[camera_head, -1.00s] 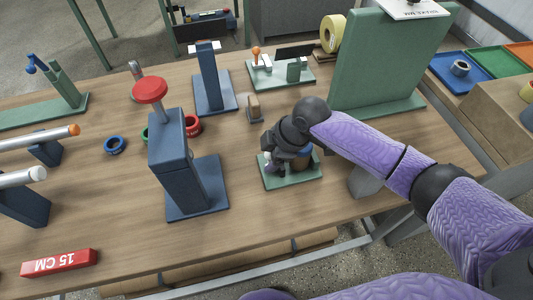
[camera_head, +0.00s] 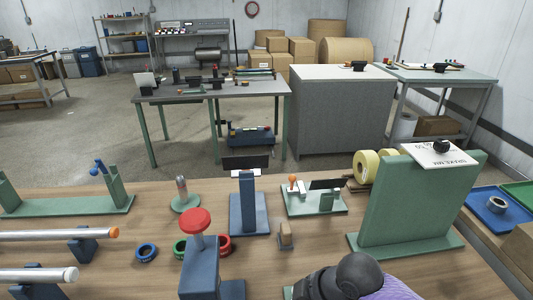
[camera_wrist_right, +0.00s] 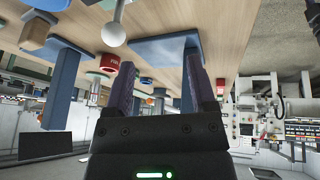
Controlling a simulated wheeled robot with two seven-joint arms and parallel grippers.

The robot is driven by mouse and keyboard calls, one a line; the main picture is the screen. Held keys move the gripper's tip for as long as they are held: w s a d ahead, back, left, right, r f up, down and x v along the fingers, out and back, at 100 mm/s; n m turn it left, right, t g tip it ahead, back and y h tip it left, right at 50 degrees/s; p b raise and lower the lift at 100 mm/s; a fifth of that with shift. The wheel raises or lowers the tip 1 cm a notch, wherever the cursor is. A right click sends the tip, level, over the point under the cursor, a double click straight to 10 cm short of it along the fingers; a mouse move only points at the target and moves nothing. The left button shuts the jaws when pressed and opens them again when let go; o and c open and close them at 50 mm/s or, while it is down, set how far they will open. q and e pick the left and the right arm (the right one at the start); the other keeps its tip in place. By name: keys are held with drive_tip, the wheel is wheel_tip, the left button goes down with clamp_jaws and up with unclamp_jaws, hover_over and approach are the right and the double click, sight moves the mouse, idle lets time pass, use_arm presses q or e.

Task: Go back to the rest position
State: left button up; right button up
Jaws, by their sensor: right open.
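My right arm comes in at the bottom right of the head view, with its black joint (camera_head: 345,278) over the near part of the wooden workbench (camera_head: 150,255). Its gripper fingers do not show clearly there. In the right wrist view my right gripper (camera_wrist_right: 160,75) has its two dark fingers apart, with nothing held between them. Workbench items show beyond them, including a red ring (camera_wrist_right: 108,65) and a white ball on a rod (camera_wrist_right: 113,35). My left gripper is not in either current view.
A blue stand with a red knob (camera_head: 195,222) rises near the front of the workbench. A tall green panel (camera_head: 410,205) stands at the right, beside yellow tape rolls (camera_head: 368,163). Open floor (camera_head: 210,150) lies behind.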

drive_tip(key=s+a+f+m, duration=0.2)
drive_tip(key=s+m, duration=0.3)
drive_tip(key=s, duration=0.3)
drive_tip(key=s+d+f+m+h, duration=0.1)
drive_tip(key=s+d+m+h, duration=0.3)
drive_tip(key=s+d+m, duration=0.45)
wheel_tip(320, 180, down, 20)
drive_tip(key=s+g+b, duration=0.1)
drive_tip(key=s+b, duration=0.1)
drive_tip(key=s, duration=0.1)
drive_tip(key=s+d+f+g+b, duration=0.1)
drive_tip(key=s+d+f, duration=0.1)
drive_tip(key=s+f, duration=0.9)
drive_tip(key=shift+s+d+f+n+h, duration=0.3)
drive_tip(key=shift+s+f+n, duration=0.05)
drive_tip(key=shift+s, duration=0.55)
